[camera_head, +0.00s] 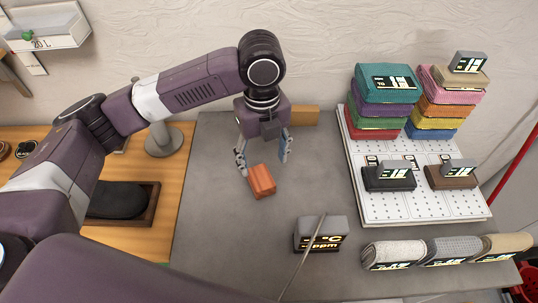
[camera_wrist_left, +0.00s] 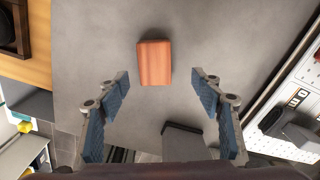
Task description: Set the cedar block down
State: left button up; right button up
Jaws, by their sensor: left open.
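The cedar block (camera_head: 262,181), a small reddish-brown wooden block, rests on the grey tabletop (camera_head: 218,215). My left gripper (camera_head: 264,162) is open just above and behind it, pointing down. In the left wrist view the block (camera_wrist_left: 154,63) lies ahead of the blue-padded fingers of the open left gripper (camera_wrist_left: 161,77), roughly centred, with nothing held between them. Bare grey surface shows on both sides of the block, and neither finger visibly touches it. My right gripper is not in view.
A grey display box (camera_head: 320,235) with a thin rod stands to the front right. A white perforated board (camera_head: 425,203) bears stacks of coloured folded cloths. Several rolls (camera_head: 454,250) lie in front of it. A tan block (camera_head: 304,115) sits behind the gripper.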

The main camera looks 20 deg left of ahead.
aim_at(261, 177)
pick_arm(q)
jog(key=shift+w+f, duration=0.1)
jog(key=shift+f, duration=0.05)
jog(key=f, duration=0.1)
jog(key=f+p, duration=0.1)
jog(key=s+f, duration=0.1)
jog(key=shift+a+f, duration=0.1)
jog(key=shift+a, duration=0.15)
jog(key=f, duration=0.1)
jog(key=f+p, duration=0.1)
jog(key=f, duration=0.1)
jog(key=shift+w+a+f, duration=0.2)
jog(key=shift+f, duration=0.3)
jog(key=c, duration=1.4)
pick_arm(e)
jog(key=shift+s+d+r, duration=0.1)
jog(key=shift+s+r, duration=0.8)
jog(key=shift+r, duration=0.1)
pick_arm(q)
jog(key=shift+r, duration=0.15)
